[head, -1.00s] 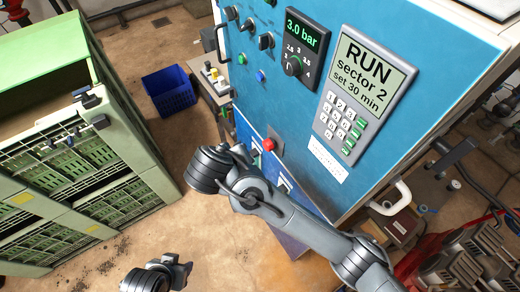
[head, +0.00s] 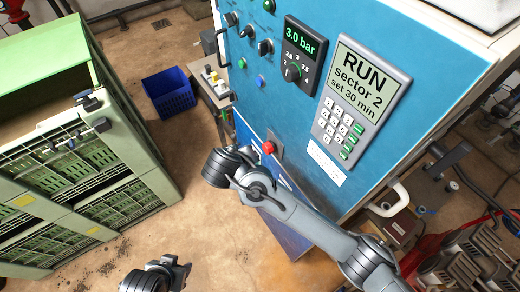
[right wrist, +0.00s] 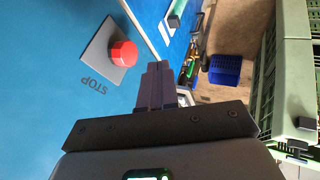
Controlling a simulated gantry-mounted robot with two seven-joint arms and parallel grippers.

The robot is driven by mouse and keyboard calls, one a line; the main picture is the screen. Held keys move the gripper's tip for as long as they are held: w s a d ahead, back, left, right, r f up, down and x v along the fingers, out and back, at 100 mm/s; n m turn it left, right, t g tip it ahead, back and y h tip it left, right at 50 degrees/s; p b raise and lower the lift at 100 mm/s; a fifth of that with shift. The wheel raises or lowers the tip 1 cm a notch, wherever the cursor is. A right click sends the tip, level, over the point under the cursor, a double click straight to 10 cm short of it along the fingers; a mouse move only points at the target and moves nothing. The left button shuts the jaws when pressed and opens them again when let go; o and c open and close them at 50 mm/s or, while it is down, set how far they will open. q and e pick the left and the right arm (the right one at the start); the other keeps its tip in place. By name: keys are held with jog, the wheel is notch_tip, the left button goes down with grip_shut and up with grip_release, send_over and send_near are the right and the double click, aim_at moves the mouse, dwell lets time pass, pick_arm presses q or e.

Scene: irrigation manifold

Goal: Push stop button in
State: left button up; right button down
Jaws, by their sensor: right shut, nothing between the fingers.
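The red stop button (head: 268,148) sits on a small grey plate low on the blue cabinet front. In the right wrist view the button (right wrist: 123,54) stands out from its plate, with the word STOP (right wrist: 93,87) on the panel beside it. My right gripper (right wrist: 155,72) is shut and empty, its fingertips to the right of the button in that view and apart from it. In the head view the right wrist hides its fingers. My left arm's end (head: 180,272) is at the bottom edge; its finger opening is not clear.
Green crates (head: 60,185) stand at left, a blue bin (head: 168,92) behind. Open floor (head: 150,225) lies between crates and cabinet.

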aim_at(269, 148)
pick_arm(q)
jog(key=shift+r+p, duration=1.15)
jog(key=shift+r, duration=0.2)
pick_arm(e)
jog(key=w+d+f, duration=0.3)
jog(key=w+d, duration=0.1)
jog(key=shift+w+d, duration=0.1)
pick_arm(q)
jog(key=shift+f, duration=0.1)
